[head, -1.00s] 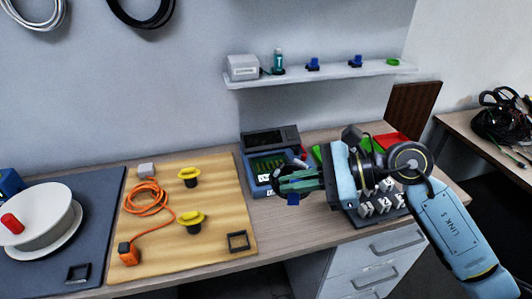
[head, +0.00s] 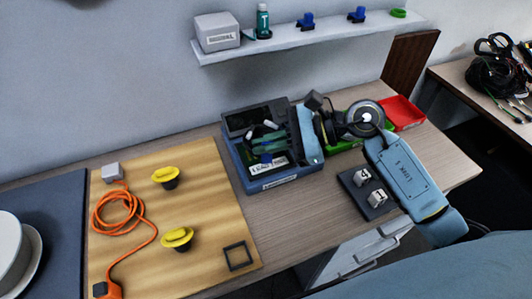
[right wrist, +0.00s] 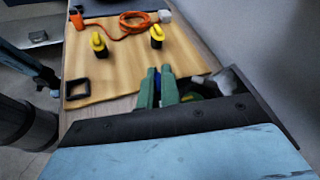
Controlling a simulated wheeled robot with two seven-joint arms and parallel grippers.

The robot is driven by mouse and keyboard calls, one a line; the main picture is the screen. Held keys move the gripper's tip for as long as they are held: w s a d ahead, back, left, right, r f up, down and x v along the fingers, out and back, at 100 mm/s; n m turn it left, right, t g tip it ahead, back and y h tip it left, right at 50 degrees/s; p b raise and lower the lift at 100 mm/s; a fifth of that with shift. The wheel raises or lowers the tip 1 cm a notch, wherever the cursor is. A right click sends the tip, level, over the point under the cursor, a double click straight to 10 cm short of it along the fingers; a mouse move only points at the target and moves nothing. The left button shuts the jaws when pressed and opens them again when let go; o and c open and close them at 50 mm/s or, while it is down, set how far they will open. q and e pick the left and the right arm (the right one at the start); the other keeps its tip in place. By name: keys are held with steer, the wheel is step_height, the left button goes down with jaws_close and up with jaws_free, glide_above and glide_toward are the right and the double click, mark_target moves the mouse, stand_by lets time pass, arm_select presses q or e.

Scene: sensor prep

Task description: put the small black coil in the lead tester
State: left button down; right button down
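The lead tester (head: 238,172) is a blue-grey box with a dark lid panel and a white label, at the back middle of the bench in the head view. My right gripper (head: 266,142) is over its tray, green fingers pointing left and nearly together. A thin dark loop, seemingly the small black coil (head: 250,132), shows at the fingertips with small white ends near it. The fingers hide much of it, and whether it touches the tester is unclear. In the right wrist view the gripper's green fingers (right wrist: 158,88) have blue near the tips; the coil is not clear there. My left gripper is not in view.
A wooden board (head: 205,215) left of the tester holds an orange cable (head: 118,212), yellow-topped posts (head: 177,238) and a black square frame (head: 238,256). A shelf (head: 330,36) runs above. Green and red (head: 404,112) bins stand right. Bare bench lies in front of the tester.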

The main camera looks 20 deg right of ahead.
step_height(320, 180, down, 3)
steer(key=shift+r, duration=0.2)
steer(key=shift+f, duration=0.45)
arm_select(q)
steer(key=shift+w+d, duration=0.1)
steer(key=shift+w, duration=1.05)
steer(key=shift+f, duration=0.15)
arm_select(e)
steer(key=c, duration=2.1)
jaws_free()
steer(key=shift+f+b, duration=0.15)
steer(key=shift+b, duration=0.15)
steer(key=o, duration=0.5)
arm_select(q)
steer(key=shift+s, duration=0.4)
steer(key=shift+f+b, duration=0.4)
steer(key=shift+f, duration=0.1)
arm_select(e)
steer(key=v, duration=1.2)
